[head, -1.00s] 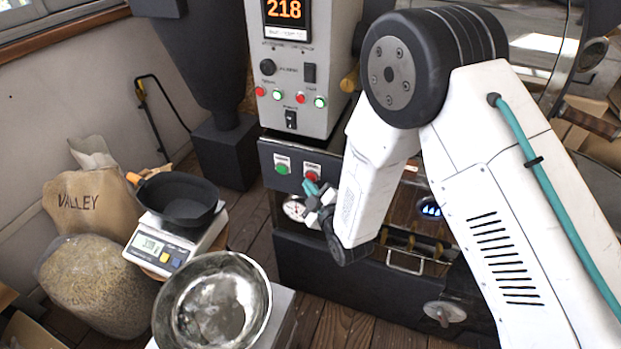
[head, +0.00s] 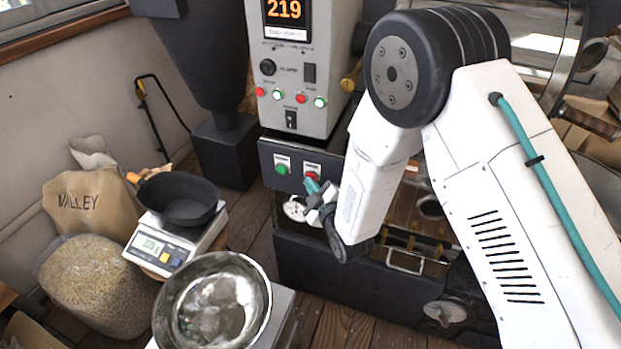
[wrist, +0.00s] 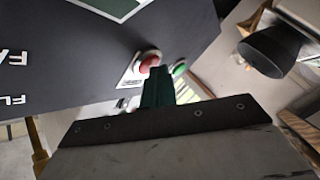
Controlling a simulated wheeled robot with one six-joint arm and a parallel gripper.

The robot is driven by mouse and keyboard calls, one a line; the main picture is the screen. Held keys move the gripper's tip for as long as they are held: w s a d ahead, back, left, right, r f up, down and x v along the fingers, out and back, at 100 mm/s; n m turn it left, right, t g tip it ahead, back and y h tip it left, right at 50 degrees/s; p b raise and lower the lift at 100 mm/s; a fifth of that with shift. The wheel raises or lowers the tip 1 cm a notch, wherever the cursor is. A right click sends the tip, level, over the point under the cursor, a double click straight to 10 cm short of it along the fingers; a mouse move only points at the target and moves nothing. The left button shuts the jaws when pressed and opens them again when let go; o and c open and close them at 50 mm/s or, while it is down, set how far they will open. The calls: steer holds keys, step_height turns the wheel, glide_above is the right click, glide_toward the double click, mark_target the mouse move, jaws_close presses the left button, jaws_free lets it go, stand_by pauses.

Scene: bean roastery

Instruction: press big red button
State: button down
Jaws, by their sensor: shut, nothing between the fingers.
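The big red button (head: 312,176) sits on a white plate on the dark front panel of the roaster, right of a green button (head: 281,169). In the wrist view the red button (wrist: 149,61) is just beyond my fingertips, with the green button (wrist: 180,68) to its right. My gripper (head: 311,186), with teal fingers, is shut and empty. Its tips are right at the red button's lower edge in the head view; the wrist view also shows the shut fingers (wrist: 158,76). I cannot tell whether they touch the button.
A grey control box (head: 297,70) with smaller red and green buttons stands above the panel. To the left are a scale (head: 160,250) bearing a black pan (head: 180,198), a metal bowl (head: 258,325), and bean sacks (head: 92,205).

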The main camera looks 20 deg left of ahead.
stand_by(0.4)
steer(key=shift+s, duration=0.75)
steer(key=shift+s+a, duration=0.15)
steer(key=shift+s, duration=1.1)
steer(key=shift+s+a, duration=0.1)
steer(key=shift+s, duration=1.15)
